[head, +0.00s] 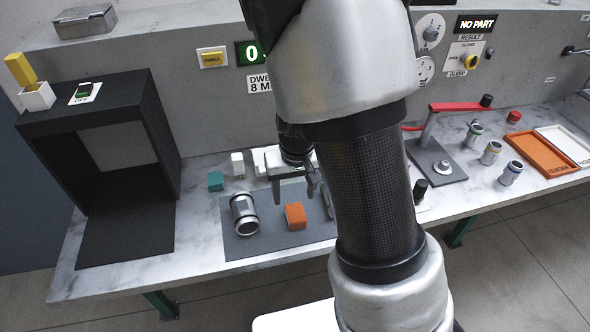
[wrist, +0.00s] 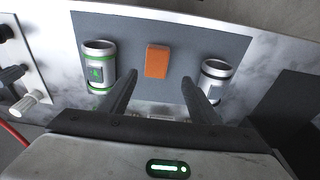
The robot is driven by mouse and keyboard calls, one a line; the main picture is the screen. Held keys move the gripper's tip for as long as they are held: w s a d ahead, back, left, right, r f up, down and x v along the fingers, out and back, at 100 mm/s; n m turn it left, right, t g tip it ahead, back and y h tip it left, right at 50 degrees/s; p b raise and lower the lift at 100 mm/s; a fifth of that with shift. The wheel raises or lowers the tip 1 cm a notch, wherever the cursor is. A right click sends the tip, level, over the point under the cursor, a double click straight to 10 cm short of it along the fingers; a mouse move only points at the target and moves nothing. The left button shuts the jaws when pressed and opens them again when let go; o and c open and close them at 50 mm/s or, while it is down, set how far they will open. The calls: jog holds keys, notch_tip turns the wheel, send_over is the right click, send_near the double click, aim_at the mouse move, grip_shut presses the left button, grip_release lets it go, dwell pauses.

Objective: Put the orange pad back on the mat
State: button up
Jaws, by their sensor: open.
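The orange pad (head: 295,216) is a small block lying on the dark grey mat (head: 262,244), near its middle. It also shows in the wrist view (wrist: 157,61), upper centre, with mat all around it. My gripper (head: 292,192) is open and empty above the mat, just behind the pad in the head view. In the wrist view my gripper's fingers (wrist: 159,78) are spread on either side of the pad's line, apart from it. My arm hides the mat's right part in the head view.
Teal (head: 215,181) and white (head: 238,165) blocks stand behind the mat. A black booth (head: 120,150) stands left.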

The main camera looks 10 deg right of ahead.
jog(key=s+r+t+p, duration=0.1)
jog(key=s+r+t, duration=0.1)
jog(key=s+r, duration=0.6)
jog(key=s+r+t+p, duration=0.1)
jog(key=s+r, duration=0.7)
jog(key=r, duration=1.1)
jog(key=shift+s+d+t+p, duration=0.3)
jog(key=shift+s+d+t, duration=0.1)
